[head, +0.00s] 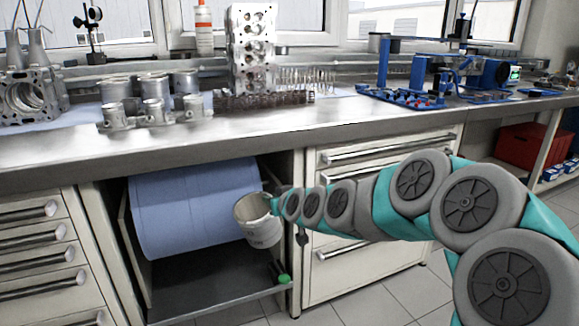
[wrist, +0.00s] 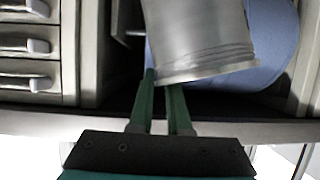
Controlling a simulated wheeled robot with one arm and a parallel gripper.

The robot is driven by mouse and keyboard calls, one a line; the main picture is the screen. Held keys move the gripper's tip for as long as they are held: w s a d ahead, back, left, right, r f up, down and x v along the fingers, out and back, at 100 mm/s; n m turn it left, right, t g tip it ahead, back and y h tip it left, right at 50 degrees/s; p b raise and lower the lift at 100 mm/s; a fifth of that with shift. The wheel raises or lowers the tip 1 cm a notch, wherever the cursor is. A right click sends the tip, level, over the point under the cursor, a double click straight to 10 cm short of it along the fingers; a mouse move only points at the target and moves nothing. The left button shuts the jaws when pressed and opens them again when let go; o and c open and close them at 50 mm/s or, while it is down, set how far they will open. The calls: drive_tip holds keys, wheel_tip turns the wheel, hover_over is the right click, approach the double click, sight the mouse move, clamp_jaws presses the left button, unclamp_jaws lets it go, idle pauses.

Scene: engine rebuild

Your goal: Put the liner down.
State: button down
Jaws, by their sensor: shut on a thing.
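The liner (head: 258,228) is a pale metal cylinder with a wider rim, held in front of the open bay under the bench. In the head view it is slightly tilted, rim upward, in front of the blue roll. My gripper (head: 273,204) is shut on its rim side. In the wrist view the liner (wrist: 200,35) fills the upper middle, and the green fingers of my gripper (wrist: 160,82) meet its flange. The fingertips are partly hidden by the liner. It appears clear of the shelf below, though its underside is hard to judge.
The blue roll (head: 175,210) fills much of the bay above a dark shelf (head: 215,288). A green-capped bottle (head: 281,277) lies at the shelf's right. Several similar cylinders (head: 152,84) and pistons (head: 153,112) stand on the bench (head: 330,117). The bench's front strip is clear.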

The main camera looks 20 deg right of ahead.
sight(250, 241)
drive_tip(key=a+f+y, duration=0.1)
drive_tip(key=a+f, duration=0.1)
drive_tip(key=f, duration=0.1)
drive_tip(key=a+f+n, duration=0.1)
drive_tip(key=a+f, duration=0.1)
drive_tip(key=f, duration=0.1)
drive_tip(key=a+f+n+y, duration=0.1)
drive_tip(key=a+f, duration=0.1)
drive_tip(key=f, duration=0.1)
drive_tip(key=shift+s+a+y, duration=0.2)
drive_tip(key=shift+a+y, duration=0.05)
drive_tip(key=shift+y, duration=0.05)
drive_tip(key=shift+a+g, duration=0.1)
drive_tip(key=shift+g, duration=0.2)
